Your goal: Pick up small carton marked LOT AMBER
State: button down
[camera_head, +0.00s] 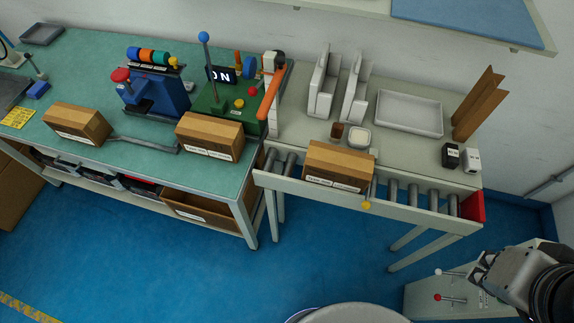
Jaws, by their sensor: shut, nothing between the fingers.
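Three small brown cardboard cartons with white front labels are in view. One carton (77,125) sits on the left of the green bench top. A second carton (210,137) sits near that bench's right front edge. A third carton (338,166) rests at the front of the right-hand table, over the roller strip. The label print is too small for me to tell which one reads LOT AMBER. My gripper (480,265) is at the lower right, shut and empty, well apart from all three cartons.
A roller conveyor (414,195) ends at a red stop (473,207). A blue press (158,92) and a green device (226,112) stand behind the cartons. A grey box with levers (428,300) lies below my gripper. The blue floor (180,270) is largely clear.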

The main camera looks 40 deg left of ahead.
aim_at(325, 164)
jog(key=u, duration=1.15)
jog(key=i+l+u, duration=0.1)
jog(key=u, duration=0.3)
jog(key=i+l+u, duration=0.35)
jog(key=k+j, duration=0.1)
jog(key=j, duration=0.05)
